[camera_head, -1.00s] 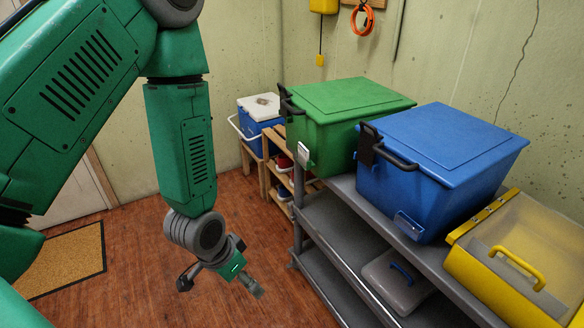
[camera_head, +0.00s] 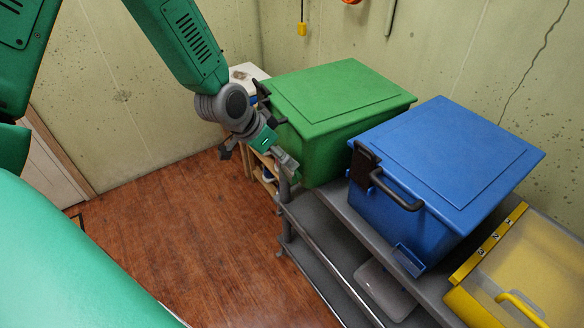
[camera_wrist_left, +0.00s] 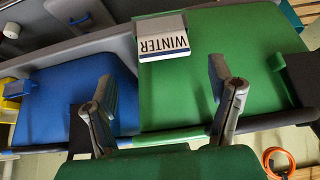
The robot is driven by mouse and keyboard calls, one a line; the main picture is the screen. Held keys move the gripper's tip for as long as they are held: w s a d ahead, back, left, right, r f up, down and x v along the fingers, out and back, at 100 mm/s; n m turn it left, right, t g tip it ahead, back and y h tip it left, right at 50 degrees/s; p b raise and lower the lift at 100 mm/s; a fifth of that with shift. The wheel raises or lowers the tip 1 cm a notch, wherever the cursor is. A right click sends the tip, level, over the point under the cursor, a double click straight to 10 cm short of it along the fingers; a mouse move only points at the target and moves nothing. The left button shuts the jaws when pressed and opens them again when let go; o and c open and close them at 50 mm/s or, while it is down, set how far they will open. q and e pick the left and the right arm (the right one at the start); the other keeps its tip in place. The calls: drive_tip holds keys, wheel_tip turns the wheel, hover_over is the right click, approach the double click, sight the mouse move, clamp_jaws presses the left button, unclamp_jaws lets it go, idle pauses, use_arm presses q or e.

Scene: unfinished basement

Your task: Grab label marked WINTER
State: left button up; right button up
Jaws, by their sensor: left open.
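The label marked WINTER (camera_wrist_left: 163,43) is a white card with black letters, upside down in the left wrist view, on the face of the green box (camera_wrist_left: 215,90). In the head view the green box (camera_head: 335,100) stands on the grey shelf, and my gripper hides the label. My left gripper (camera_head: 258,157) is at the box's near left side. In the left wrist view my left gripper (camera_wrist_left: 162,85) has its fingers spread wide, with the label beyond the gap, apart from them. My right gripper is not in view.
A blue box (camera_head: 440,165) with a black handle stands beside the green one. A yellow bin (camera_head: 535,265) with a clear lid is at the lower right. A grey lidded container (camera_head: 385,290) sits on a lower shelf.

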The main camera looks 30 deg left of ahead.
use_arm(q)
drive_tip(key=x, duration=0.5)
drive_tip(key=shift+w+f, duration=0.1)
drive_tip(key=shift+f, duration=0.2)
drive_tip(key=shift+d+r, duration=0.1)
drive_tip(key=shift+d, duration=0.1)
drive_tip(key=c, duration=0.6)
drive_tip(key=shift+a, duration=0.1)
drive_tip(key=c, duration=0.5)
drive_tip(key=shift+o, duration=0.3)
drive_tip(key=shift+a+f, duration=0.3)
drive_tip(key=shift+a, duration=0.5)
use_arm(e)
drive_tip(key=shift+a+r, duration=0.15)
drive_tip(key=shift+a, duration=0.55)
